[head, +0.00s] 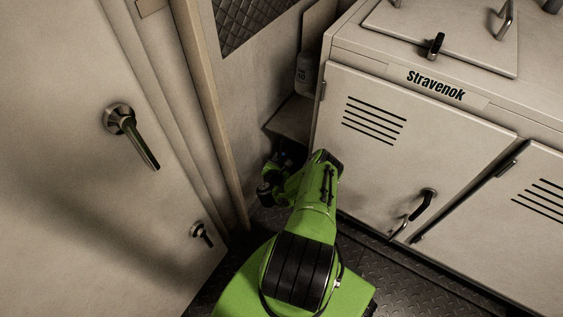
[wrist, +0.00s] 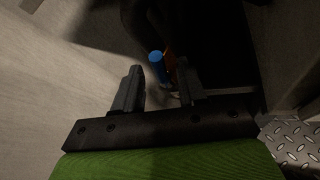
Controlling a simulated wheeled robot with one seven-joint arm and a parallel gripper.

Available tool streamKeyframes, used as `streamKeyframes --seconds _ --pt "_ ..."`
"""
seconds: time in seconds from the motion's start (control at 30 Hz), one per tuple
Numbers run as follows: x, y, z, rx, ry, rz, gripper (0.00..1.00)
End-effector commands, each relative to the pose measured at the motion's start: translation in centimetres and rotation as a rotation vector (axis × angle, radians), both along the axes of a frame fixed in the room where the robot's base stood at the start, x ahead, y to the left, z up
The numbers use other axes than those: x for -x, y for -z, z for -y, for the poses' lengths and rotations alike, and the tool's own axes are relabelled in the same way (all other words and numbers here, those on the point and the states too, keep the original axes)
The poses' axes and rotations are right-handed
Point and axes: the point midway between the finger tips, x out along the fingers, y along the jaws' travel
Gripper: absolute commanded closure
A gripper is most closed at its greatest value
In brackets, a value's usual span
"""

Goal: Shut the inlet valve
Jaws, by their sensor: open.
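A blue handle end (wrist: 158,66) shows in the wrist view, just beyond and between the fingertips of my gripper (wrist: 160,80). A small orange-red part (wrist: 169,66) sits right of it, partly behind the right finger. I take the blue part for the valve's lever, but its full shape and the valve body are hidden in shadow. My gripper is open, its fingers on either side of the blue end; I cannot tell if either touches it.
A cream door (head: 70,160) with lever handles stands at left. A cabinet marked Stravenok (head: 370,140) with a black door handle (head: 421,203) stands at right. My green arm reaches into the narrow gap between them. The floor is dark tread plate (head: 385,262).

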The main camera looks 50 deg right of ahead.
Motion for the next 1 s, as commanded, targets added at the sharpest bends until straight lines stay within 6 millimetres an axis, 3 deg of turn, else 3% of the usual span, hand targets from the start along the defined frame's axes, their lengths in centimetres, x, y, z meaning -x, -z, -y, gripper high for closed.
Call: streamKeyframes --seconds 0.17,0.43,0.47,0.73,1.0 --pt "-0.9 1.0 2.0 0.001 0.002 0.001 0.59" --pt "-1.1 0.9 2.3 -0.001 -0.001 -0.001 0.59" --pt "-1.1 0.9 2.3 -0.001 -0.001 -0.001 0.6" --pt "-1.1 0.9 2.3 -0.001 -0.001 -0.001 1.0" --pt "-1.1 0.9 2.3 -0.001 -0.001 0.0 1.0"
